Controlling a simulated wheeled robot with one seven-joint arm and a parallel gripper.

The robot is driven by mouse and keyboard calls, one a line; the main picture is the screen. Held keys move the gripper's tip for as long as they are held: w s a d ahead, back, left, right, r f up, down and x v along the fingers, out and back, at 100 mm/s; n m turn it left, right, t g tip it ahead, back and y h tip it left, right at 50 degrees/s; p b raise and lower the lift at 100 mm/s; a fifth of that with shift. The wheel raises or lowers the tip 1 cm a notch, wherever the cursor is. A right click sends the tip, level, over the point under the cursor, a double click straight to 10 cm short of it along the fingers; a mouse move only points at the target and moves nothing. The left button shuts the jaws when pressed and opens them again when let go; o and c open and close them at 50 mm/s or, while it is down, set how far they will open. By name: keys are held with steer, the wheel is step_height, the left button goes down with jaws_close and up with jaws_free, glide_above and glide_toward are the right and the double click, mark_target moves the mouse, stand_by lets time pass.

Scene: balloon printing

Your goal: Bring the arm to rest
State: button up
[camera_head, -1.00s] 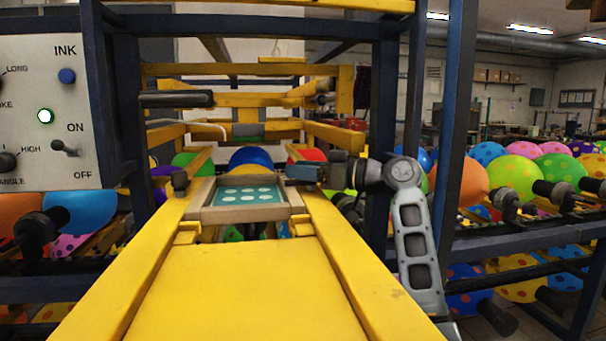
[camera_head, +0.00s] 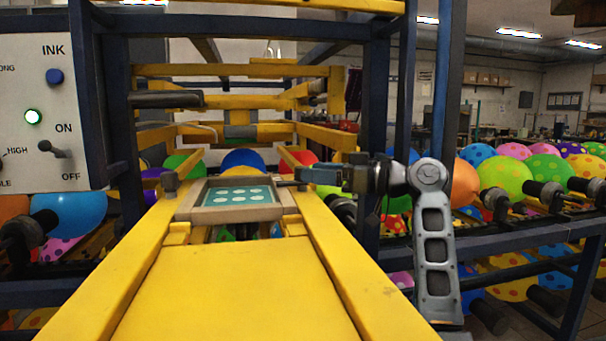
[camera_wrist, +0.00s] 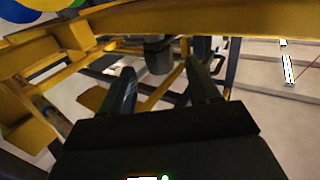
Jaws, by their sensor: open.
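My arm rises at the right of the yellow frame in the head view and bends left at a grey joint. My gripper (camera_head: 302,174) points left, at the right edge of the printing tray (camera_head: 184,212), which has a wooden rim and a teal plate with pale spots. I cannot tell from the head view whether the gripper touches the rim. In the wrist view my gripper (camera_wrist: 160,82) shows two dark fingers spread apart with nothing between them. A dark cylinder (camera_wrist: 158,55) lies beyond the fingertips.
Yellow rails (camera_head: 350,265) and a yellow panel (camera_head: 225,290) fill the front. Dark blue posts (camera_head: 446,90) stand close to my arm. A control panel (camera_head: 25,90) with a lit green light is at the left. Balloons (camera_head: 505,178) on racks line the right.

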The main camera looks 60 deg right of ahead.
steer(key=shift+s+d, duration=0.1)
steer(key=shift+s, duration=0.85)
steer(key=shift+s, duration=0.1)
